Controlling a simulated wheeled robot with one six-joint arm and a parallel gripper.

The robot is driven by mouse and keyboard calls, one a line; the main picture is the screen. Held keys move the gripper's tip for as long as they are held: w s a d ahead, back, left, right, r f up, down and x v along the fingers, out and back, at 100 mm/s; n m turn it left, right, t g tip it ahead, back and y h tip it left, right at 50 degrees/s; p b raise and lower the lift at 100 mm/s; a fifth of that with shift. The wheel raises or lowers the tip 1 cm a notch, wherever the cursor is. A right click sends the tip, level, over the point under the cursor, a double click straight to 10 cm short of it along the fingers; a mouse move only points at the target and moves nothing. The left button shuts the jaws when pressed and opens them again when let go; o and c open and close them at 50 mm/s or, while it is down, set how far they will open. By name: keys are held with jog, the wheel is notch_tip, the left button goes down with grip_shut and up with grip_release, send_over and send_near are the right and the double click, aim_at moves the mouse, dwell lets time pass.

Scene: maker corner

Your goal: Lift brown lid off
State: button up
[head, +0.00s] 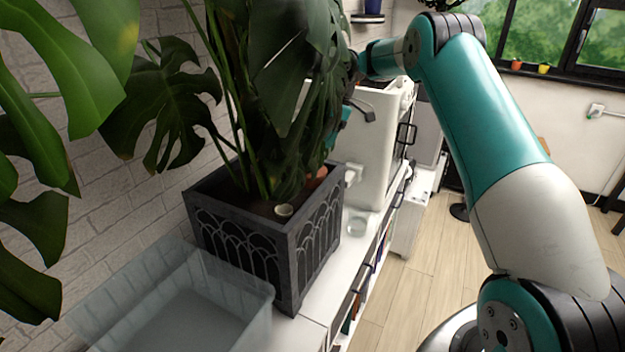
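I cannot make out a brown lid for certain in the head view. A small reddish-brown piece (317,178) shows at the back right inside the dark planter (262,247), partly behind leaves; I cannot tell what it is. My arm reaches from the right to the far end of the cabinet, and its wrist goes behind the plant's leaves. A dark part that looks like my gripper (361,110) shows beside the leaves, in front of a white box-shaped appliance (372,150). Its fingers are mostly hidden, and whether it holds anything does not show.
A large leafy plant (285,90) fills the planter and blocks the view behind it. A clear empty plastic bin (185,305) stands in front. The wooden floor (428,262) to the right is open.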

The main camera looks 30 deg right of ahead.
aim_at(312, 160)
jog(key=shift+p+x, duration=1.4)
jog(key=shift+x, duration=2)
jog(key=shift+s, duration=0.15)
jog(key=c, duration=1)
